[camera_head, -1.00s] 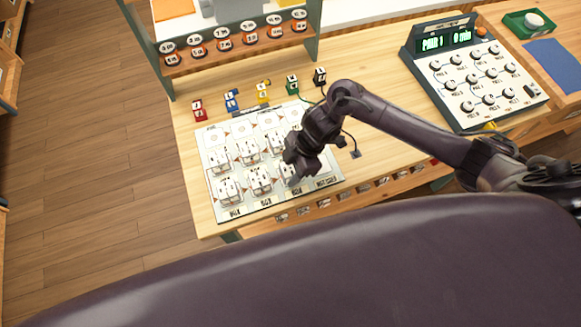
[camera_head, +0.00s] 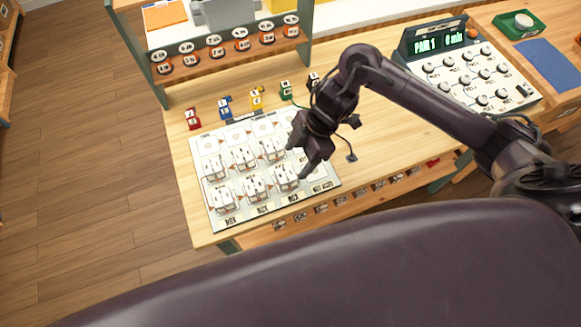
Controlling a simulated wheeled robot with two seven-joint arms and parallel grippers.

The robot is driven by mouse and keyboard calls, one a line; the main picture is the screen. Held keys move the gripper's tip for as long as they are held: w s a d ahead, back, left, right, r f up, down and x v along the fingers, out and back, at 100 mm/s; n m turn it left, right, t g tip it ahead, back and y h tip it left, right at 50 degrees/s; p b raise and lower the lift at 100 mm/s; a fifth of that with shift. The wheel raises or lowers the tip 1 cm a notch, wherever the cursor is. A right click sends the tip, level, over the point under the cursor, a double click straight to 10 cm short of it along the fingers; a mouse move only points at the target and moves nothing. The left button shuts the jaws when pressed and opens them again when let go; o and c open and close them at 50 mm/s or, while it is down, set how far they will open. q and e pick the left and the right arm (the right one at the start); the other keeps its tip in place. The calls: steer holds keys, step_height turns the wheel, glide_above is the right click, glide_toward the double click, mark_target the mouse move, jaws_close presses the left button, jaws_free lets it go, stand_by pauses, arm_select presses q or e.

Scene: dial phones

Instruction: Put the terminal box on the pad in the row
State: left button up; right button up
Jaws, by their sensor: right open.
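White terminal boxes stand in two rows on a pale printed board. The nearer row has a left box (camera_head: 222,201), a middle box (camera_head: 255,187) and a right box (camera_head: 285,178). The row behind has boxes at left (camera_head: 215,167), middle (camera_head: 244,157) and right (camera_head: 271,148). The pale board (camera_head: 206,211) shows flat square pads (camera_head: 235,136) along its back. My right gripper (camera_head: 297,164) is open at the board's right side, close to the right-hand boxes and partly covering that area. Contact with a box cannot be told. My left gripper is out of view.
Small red (camera_head: 193,119), blue (camera_head: 225,107), yellow (camera_head: 256,98) and green (camera_head: 286,89) blocks stand behind the board. A console (camera_head: 470,65) with knobs and a "PAIR 1" display stands at right. A shelf (camera_head: 230,55) crosses the back.

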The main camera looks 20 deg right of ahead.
steer(key=shift+v, duration=1.7)
steer(key=shift+f, duration=0.1)
